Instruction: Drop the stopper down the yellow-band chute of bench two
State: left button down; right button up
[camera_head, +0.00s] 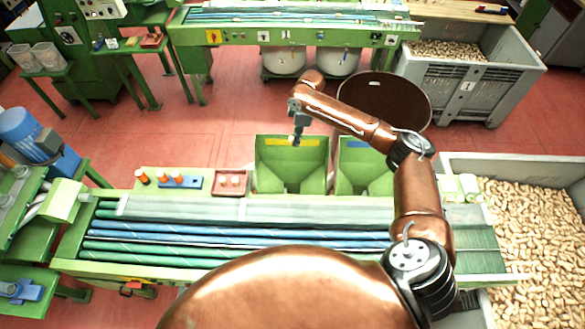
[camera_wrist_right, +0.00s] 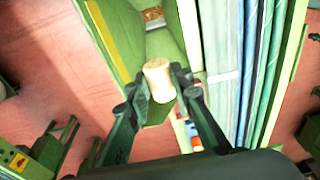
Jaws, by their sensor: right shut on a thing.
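My right gripper (camera_head: 297,133) reaches over the near bench (camera_head: 160,270) and hangs at the yellow-band chute (camera_head: 290,180), a green open hopper with a yellow strip on its back wall. In the wrist view, this gripper (camera_wrist_right: 157,88) is shut on a pale tan cork stopper (camera_wrist_right: 159,78), held between both fingertips. The yellow-band chute (camera_wrist_right: 158,45) lies behind and below the stopper there. The stopper is tiny in the head view. My left gripper is not in view.
A similar green chute with a blue band (camera_head: 362,180) stands just right. Left of the chutes are a small red tray (camera_head: 231,194) with pale pieces and a blue block (camera_head: 190,183) with orange pieces. A crate of corks (camera_head: 520,240) stands right. A brown round bin (camera_head: 385,100) is behind.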

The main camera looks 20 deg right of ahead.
jog(key=shift+f, duration=0.5)
notch_tip(320, 180, down, 5)
jog(key=b, duration=0.5)
jog(key=shift+b, duration=0.35)
jog(key=o, duration=0.8)
notch_tip(320, 180, up, 12)
jog(key=d, duration=0.1)
jog(key=shift+s+d, duration=0.3)
jog(key=shift+s, duration=0.1)
jog(key=shift+f, duration=0.1)
